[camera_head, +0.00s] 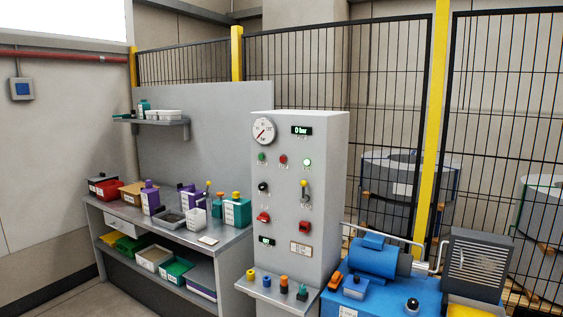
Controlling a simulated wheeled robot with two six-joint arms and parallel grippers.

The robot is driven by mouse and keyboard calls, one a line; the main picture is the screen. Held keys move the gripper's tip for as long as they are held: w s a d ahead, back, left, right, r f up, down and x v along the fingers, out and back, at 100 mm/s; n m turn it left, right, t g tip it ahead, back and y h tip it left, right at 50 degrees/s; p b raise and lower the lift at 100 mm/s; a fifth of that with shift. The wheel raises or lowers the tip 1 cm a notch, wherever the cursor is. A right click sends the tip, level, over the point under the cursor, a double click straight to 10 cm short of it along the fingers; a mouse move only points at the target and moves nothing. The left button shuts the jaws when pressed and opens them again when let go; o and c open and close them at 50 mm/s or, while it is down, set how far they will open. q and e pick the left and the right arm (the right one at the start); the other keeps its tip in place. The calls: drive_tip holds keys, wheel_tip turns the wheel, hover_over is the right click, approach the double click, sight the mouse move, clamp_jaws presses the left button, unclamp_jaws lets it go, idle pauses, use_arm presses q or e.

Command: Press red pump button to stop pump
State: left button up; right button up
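A grey control cabinet (276,205) stands upright near the middle of the view. In a row on its front are a green round button or lamp (262,156), a red round button (283,159) and a pale greenish one (307,162). Their labels are too small to read. Above them are a round dial gauge (264,131) and a display (302,130) that reads 0 bar. Lower down are a black knob (263,187), a yellow-tipped lever (304,190) and two red switches (263,217). Neither of my grippers is in view.
A workbench (225,243) with bottles and bins stands left of the cabinet. A small ledge (265,294) with several coloured items juts from the cabinet's lower front. A blue motor unit (373,259) stands at the right, before a mesh fence (385,110). Bare floor shows at lower left.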

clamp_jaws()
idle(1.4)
